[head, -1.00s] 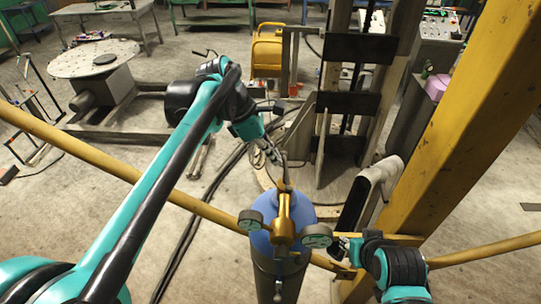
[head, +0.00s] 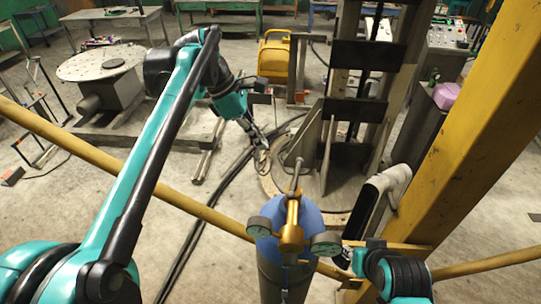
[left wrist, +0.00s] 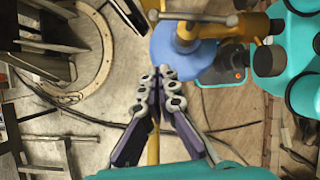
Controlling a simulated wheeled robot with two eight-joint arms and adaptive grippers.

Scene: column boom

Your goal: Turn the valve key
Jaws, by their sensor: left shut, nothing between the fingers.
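A blue gas cylinder (head: 310,218) stands at the lower middle of the head view, with a brass regulator (head: 291,235) and two round gauges on top. The valve key (head: 296,177) is a grey bar at the far end of the brass part. In the left wrist view the key (left wrist: 195,17) crosses the blue cylinder top (left wrist: 178,52). My left gripper (head: 262,158) is shut and empty, left of and beyond the key, apart from it. Its fingertips meet in the left wrist view (left wrist: 166,76). My right gripper (head: 343,261) is right of the cylinder; its finger state is unclear.
A yellow post (head: 455,135) stands close on the right. Dark cables (head: 205,215) lie on the floor at left. A column with dark plates (head: 365,55) stands behind the cylinder.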

